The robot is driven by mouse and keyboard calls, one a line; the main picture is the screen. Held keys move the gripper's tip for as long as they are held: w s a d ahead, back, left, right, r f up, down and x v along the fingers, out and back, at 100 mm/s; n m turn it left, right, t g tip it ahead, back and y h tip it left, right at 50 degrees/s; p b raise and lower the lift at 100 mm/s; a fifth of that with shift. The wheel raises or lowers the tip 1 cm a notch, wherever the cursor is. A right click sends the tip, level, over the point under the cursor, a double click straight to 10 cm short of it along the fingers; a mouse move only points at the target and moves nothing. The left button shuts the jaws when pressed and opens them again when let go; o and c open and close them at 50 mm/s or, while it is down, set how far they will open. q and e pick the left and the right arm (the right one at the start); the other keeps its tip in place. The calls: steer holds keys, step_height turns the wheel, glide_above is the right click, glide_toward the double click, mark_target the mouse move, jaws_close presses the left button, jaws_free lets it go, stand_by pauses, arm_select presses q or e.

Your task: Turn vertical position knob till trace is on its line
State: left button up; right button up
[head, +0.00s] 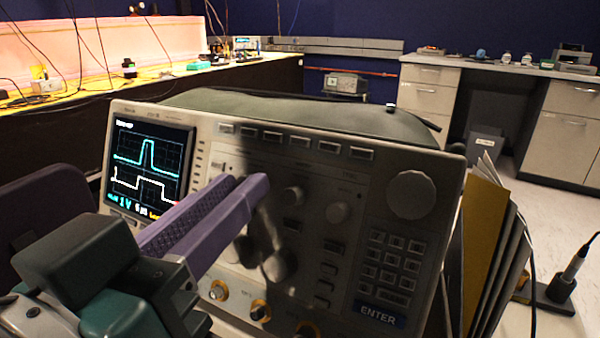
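The oscilloscope (262,142) stands facing me, slightly tilted. Its screen (150,165) shows a cyan pulse trace above a whitish stepped trace, with dashed grid lines; I cannot tell which line is the target. Round grey knobs (292,197) and (338,212) sit mid-panel, and a large dial (411,195) sits at upper right. Lower knobs are dim in shadow. I cannot tell which is the vertical position knob. My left gripper (250,186) reaches in with purple fingers, tips close before the panel left of the middle knobs, covering part of it. Its finger gap is unclear. My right gripper is not visible.
Connectors (218,290) line the panel's lower edge. Upright folders (484,235) stand close on the right, with a probe-like tool in a stand (566,275) beyond. A cluttered bench (100,82) is behind left; drawer cabinets (428,92) are behind right.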

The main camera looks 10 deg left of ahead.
arm_select(q)
jaws_close()
stand_by(0.3)
steer(key=m+h+p, duration=0.1)
steer(key=m, duration=0.1)
steer(key=m+h+p, duration=0.1)
steer(key=m+p, duration=0.1)
steer(key=m, duration=0.1)
steer(key=m+g+h+p, duration=0.1)
steer(key=m+p, duration=0.1)
steer(key=shift+w+a+r+m+h, duration=0.1)
steer(key=shift+a+r+m+h, duration=0.2)
steer(key=shift+m, duration=0.1)
steer(key=m+g+h+p, duration=0.1)
steer(key=m, duration=0.2)
steer(key=m+h+p, duration=0.1)
steer(key=m+p, duration=0.1)
steer(key=shift+w+a+m+g+p, duration=0.1)
steer(key=shift+a+m+g+p, duration=0.05)
steer(key=shift+m+g+p, duration=0.2)
steer(key=shift+f+m+g+h+p, duration=0.15)
steer(key=shift+m+g+h+p, duration=0.3)
steer(key=shift+m, duration=0.5)
